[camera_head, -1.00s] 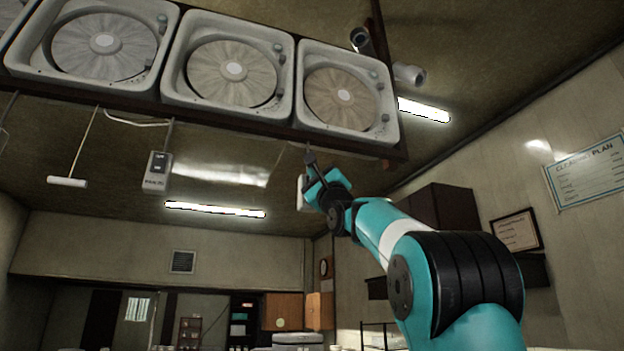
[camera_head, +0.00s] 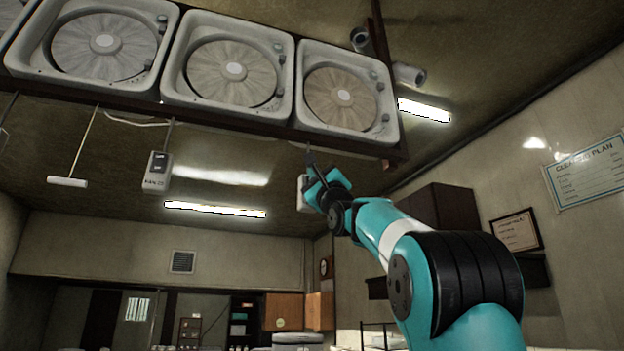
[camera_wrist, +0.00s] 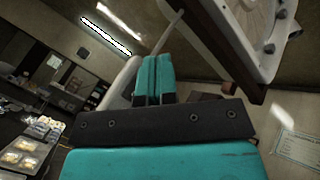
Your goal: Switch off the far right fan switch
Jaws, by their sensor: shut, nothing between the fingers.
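The far right fan switch (camera_head: 302,192) is a pale box hanging below the right-hand fan in the head view, mostly hidden behind my gripper (camera_head: 312,176). In the wrist view the pale switch box (camera_wrist: 122,84) hangs on a rod just beyond and left of my shut fingers (camera_wrist: 153,78). The fingers are close to it; I cannot tell whether they touch. Its buttons do not show. The right-hand fan (camera_head: 345,95) sits in the ceiling frame above.
Another hanging switch box (camera_head: 157,171) and a pull handle (camera_head: 67,182) hang to the left. The dark fan frame (camera_head: 240,124) runs overhead. A dark wall cabinet (camera_head: 440,207) stands right, behind my arm. Trays of food (camera_wrist: 22,152) lie low left.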

